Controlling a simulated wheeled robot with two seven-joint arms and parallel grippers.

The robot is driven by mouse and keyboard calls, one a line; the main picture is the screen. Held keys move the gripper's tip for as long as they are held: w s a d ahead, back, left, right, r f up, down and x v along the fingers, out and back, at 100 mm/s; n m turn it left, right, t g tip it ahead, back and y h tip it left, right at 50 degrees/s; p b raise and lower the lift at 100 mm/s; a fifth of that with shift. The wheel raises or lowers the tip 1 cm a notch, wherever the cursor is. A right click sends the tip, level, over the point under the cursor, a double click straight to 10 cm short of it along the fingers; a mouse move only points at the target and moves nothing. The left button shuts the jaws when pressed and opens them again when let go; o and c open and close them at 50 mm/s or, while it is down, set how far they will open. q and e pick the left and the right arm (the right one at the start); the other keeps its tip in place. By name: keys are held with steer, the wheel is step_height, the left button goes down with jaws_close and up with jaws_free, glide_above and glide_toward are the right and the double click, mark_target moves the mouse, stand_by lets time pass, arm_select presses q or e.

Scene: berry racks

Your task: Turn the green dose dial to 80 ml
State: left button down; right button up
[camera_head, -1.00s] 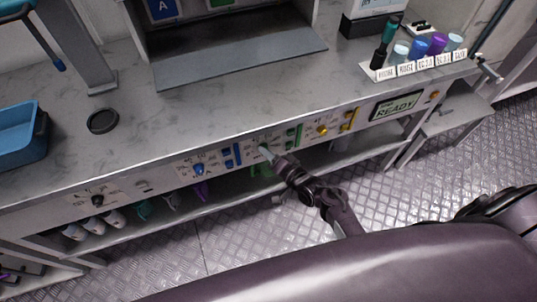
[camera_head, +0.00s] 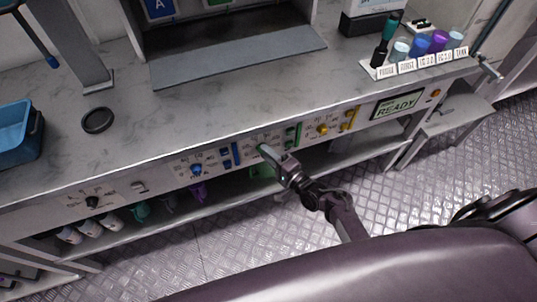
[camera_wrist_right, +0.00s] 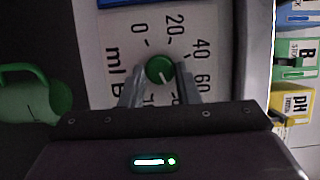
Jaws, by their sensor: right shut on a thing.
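The green dose dial (camera_wrist_right: 159,69) is a round knob with a white pointer line on a pale panel. In the right wrist view, the scale around it reads 0, 20, 40 and 60. Figures past 60 are partly hidden by my fingers. The pointer slants to the lower right, past the 60, toward the hidden part. My right gripper (camera_head: 265,151) is shut on the dial, one finger on each side. In the head view, the gripper covers the dial at the front panel (camera_head: 219,163).
A blue dial (camera_head: 196,169) and a yellow dial (camera_head: 322,129) flank the green section. A READY display (camera_head: 397,106) sits farther right. The counter (camera_head: 190,115) overhangs a shelf holding jugs and bottles. A green-handled jug (camera_wrist_right: 35,95) shows beside the panel in the wrist view.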

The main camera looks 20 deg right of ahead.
steer(key=shift+r, duration=0.1)
steer(key=o, duration=1)
steer(key=shift+w, duration=0.1)
steer(key=shift+c, duration=0.2)
steer(key=v, duration=0.7)
steer(key=shift+s+d, duration=0.15)
steer(key=shift+s, duration=0.2)
